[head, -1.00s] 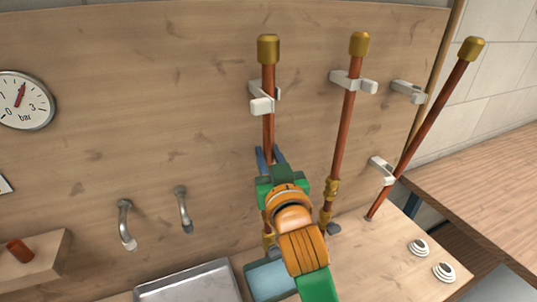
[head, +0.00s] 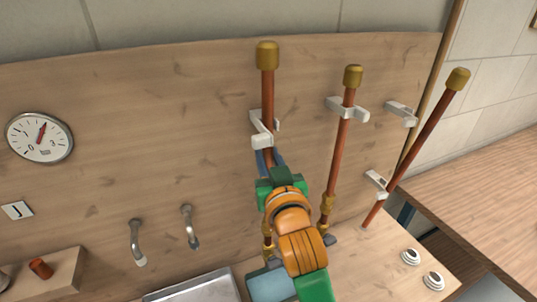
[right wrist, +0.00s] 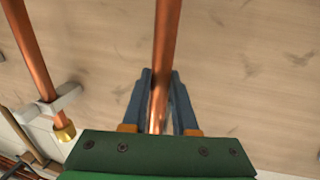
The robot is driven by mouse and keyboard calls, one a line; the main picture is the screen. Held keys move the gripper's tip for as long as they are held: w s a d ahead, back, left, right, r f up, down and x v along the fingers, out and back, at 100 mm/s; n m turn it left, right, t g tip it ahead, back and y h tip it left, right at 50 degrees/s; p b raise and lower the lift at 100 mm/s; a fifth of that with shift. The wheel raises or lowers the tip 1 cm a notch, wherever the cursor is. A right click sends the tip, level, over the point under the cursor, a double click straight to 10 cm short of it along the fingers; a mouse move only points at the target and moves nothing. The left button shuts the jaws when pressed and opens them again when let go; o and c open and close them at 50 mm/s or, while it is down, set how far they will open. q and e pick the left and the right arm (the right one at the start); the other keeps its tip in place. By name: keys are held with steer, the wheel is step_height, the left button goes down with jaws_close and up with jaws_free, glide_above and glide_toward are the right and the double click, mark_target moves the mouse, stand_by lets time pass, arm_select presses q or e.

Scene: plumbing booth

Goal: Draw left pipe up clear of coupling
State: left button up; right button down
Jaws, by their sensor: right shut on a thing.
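The left copper pipe (head: 267,98) stands upright with a brass cap (head: 267,55) on top. It passes by a white clip (head: 262,138) on the board. My right gripper (head: 269,158) is shut on this pipe below the clip. In the right wrist view the pipe (right wrist: 167,45) runs between the blue-grey fingers (right wrist: 160,78). A brass coupling (head: 267,252) shows low beside my right arm. My arm covers the stretch above it, so I cannot tell where the pipe's lower end is. My left gripper is not in view.
A middle pipe (head: 340,142) stands close to the right in its own clip. A slanted pipe (head: 422,138) is farther right. A gauge (head: 40,138), two bent taps (head: 136,243) and a metal tray (head: 195,288) are on the left. Board above the left cap is clear.

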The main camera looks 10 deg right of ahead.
steer(key=c, duration=0.8)
jaws_free()
steer(key=shift+r, duration=0.25)
steer(key=shift+o, duration=0.6)
steer(key=shift+w+f, duration=0.1)
steer(key=shift+f, duration=0.05)
glide_toward(269, 160)
steer(key=w, duration=0.3)
steer(key=shift+w+p, duration=0.35)
steer(key=shift+p, duration=0.05)
steer(key=shift+w, duration=0.15)
steer(key=shift+f, duration=0.1)
